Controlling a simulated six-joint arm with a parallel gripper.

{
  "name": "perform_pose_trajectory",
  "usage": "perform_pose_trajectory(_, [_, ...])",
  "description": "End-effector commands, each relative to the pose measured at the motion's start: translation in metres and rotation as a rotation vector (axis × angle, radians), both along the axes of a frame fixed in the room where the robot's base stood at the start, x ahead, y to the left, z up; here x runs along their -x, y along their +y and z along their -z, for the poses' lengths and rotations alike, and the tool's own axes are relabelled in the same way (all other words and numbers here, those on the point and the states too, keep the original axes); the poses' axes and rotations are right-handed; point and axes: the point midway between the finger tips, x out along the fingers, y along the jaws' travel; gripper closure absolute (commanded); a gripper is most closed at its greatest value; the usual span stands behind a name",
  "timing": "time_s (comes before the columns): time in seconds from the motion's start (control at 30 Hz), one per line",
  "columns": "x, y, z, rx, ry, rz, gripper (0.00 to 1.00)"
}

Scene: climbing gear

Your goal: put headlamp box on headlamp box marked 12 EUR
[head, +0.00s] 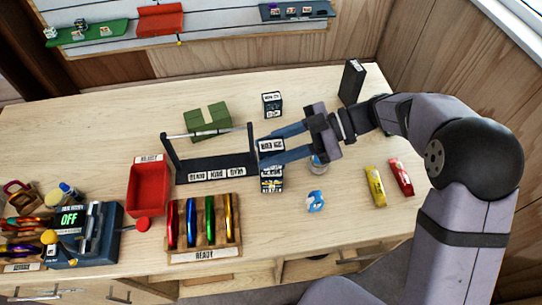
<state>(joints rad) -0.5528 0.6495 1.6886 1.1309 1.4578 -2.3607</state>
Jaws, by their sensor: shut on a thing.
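My gripper (266,150) reaches in from the right, its blue fingers shut on a small dark headlamp box (271,146) with a white label on top. Another dark patterned box (271,184) shows directly below the held box in the picture. I cannot tell whether the two touch, as the fingers and the held box hide part of it. A similar dark box with a white label (272,105) stands apart, farther back on the table. The label writing is too small to read, so I cannot tell which box is marked 12 EUR.
A dark rack with a raised bar (212,172) stands close left of the held box. A red tray (149,190), a READY board of coloured pieces (204,256), a blue tape roll (315,201) and a clear jar (318,165) are nearby. A tall dark box (352,82) stands behind.

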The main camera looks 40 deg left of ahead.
Motion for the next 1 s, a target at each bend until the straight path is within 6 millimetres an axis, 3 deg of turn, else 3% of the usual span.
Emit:
perform_pose_trajectory(0.33, [0.000, 0.000, 0.035, 0.001, 0.003, 0.001, 0.89])
perform_pose_trajectory(0.87, [0.000, 0.000, 0.042, 0.001, 0.001, 0.000, 0.89])
perform_pose_trajectory(0.9, [0.000, 0.000, 0.042, 0.001, 0.001, 0.000, 0.62])
perform_pose_trajectory(0.97, [0.000, 0.000, 0.041, 0.001, 0.001, 0.000, 0.48])
perform_pose_trajectory(1.0, [0.000, 0.000, 0.041, 0.001, 0.001, 0.000, 0.46])
